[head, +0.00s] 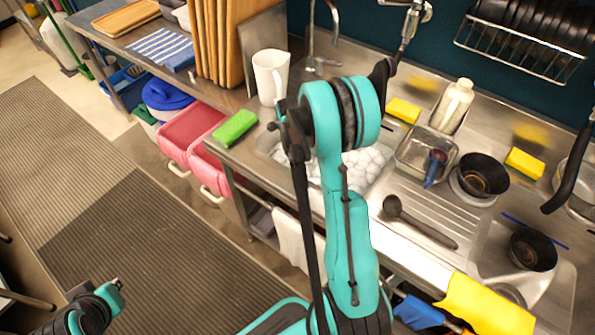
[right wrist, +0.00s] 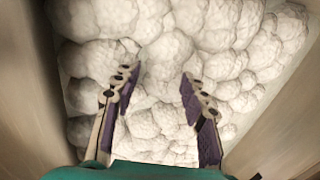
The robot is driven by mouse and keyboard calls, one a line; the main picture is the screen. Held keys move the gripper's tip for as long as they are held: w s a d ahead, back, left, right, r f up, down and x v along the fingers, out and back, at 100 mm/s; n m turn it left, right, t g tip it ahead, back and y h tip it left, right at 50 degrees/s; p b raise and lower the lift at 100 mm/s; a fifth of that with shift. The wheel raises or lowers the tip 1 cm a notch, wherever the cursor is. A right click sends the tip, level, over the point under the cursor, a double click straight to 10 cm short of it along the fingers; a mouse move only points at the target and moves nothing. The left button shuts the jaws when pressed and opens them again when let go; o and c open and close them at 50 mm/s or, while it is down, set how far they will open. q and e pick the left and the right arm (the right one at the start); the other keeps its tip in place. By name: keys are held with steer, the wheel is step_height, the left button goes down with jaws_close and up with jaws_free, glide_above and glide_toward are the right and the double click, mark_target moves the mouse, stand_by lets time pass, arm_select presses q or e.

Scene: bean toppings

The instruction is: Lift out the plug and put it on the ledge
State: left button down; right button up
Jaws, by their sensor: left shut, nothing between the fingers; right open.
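No plug shows in either view; white foam (head: 368,166) covers the inside of the sink basin. My right arm reaches over this basin and hides part of it in the head view, and its gripper is hidden there. In the right wrist view my right gripper (right wrist: 158,78) is open, with its fingers pointing into the foam and only foam seen between them. I cannot tell how deep the fingertips are. My left gripper (head: 100,300) is low at the left, over the floor, far from the sink, shut and empty. The steel ledge runs behind the basin.
A white pitcher (head: 270,77) and green sponge (head: 235,128) stand left of the basin. Right of it are a black ladle (head: 410,220), a clear container (head: 425,155), dark bowls (head: 483,176) and a yellow sponge (head: 524,163). Another yellow sponge (head: 403,110) and a bottle (head: 453,105) stand behind.

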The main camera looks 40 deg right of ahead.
steer(key=f, duration=0.2)
steer(key=f+b, duration=0.1)
steer(key=shift+w+d+f, duration=0.1)
steer(key=shift+d+f, duration=0.1)
steer(key=shift+f, duration=0.15)
steer(key=shift+r, duration=0.1)
jaws_close()
step_height(320, 180, up, 11)
steer(key=p, duration=0.5)
step_height(320, 180, up, 7)
steer(key=p, duration=0.4)
glide_above(300, 159)
steer(key=shift+w+d, duration=0.1)
